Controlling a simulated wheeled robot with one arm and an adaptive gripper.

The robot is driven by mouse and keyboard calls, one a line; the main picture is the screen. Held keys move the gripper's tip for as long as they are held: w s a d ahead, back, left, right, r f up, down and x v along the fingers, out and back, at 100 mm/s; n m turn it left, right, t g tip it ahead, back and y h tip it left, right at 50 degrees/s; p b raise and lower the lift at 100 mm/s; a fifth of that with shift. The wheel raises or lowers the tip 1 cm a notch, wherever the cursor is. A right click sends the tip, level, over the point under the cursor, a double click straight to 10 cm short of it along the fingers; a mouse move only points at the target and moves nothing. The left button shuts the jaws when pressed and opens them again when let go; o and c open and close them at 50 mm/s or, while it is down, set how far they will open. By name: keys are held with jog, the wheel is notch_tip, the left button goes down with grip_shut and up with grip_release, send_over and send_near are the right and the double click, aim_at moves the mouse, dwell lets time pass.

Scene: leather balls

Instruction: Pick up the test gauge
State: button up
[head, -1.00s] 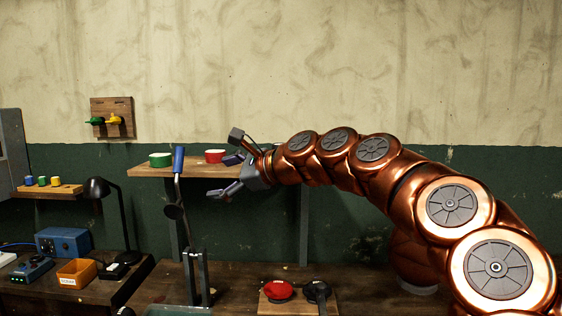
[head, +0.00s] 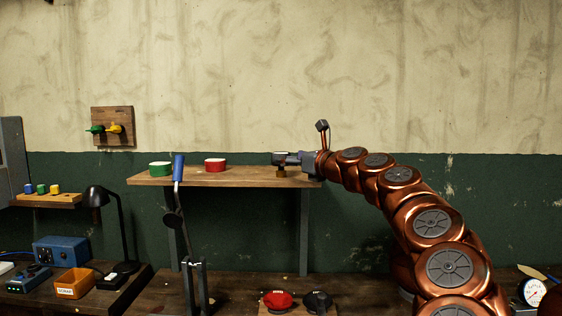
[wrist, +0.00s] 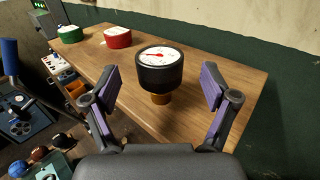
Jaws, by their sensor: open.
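The test gauge (wrist: 160,72), a black round body with a white dial and red needle, stands upright on a brass base on the wooden shelf. In the head view its brass base (head: 282,174) shows below my gripper, and its body is partly hidden. My gripper (wrist: 160,80) is open, with one purple-padded finger to each side of the gauge. In the wrist view, gaps show between both fingers and the gauge. My gripper (head: 284,158) is low over the shelf's right end in the head view.
The shelf (head: 240,178) also bears a green tin (head: 160,168) and a red tin (head: 214,165). A blue-handled lever (head: 178,170) rises before it. Another white dial (head: 533,292) sits on the bench at right. A black lamp (head: 105,200) stands left.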

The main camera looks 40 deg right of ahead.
jog(key=shift+w+a+f+p, duration=0.1)
jog(key=shift+w+p, duration=0.1)
jog(key=shift+w, duration=0.85)
jog(key=shift+w+a+f+p, duration=0.1)
jog(key=shift+w+p, duration=0.05)
jog(key=shift+w, duration=0.85)
jog(key=c, duration=1.2)
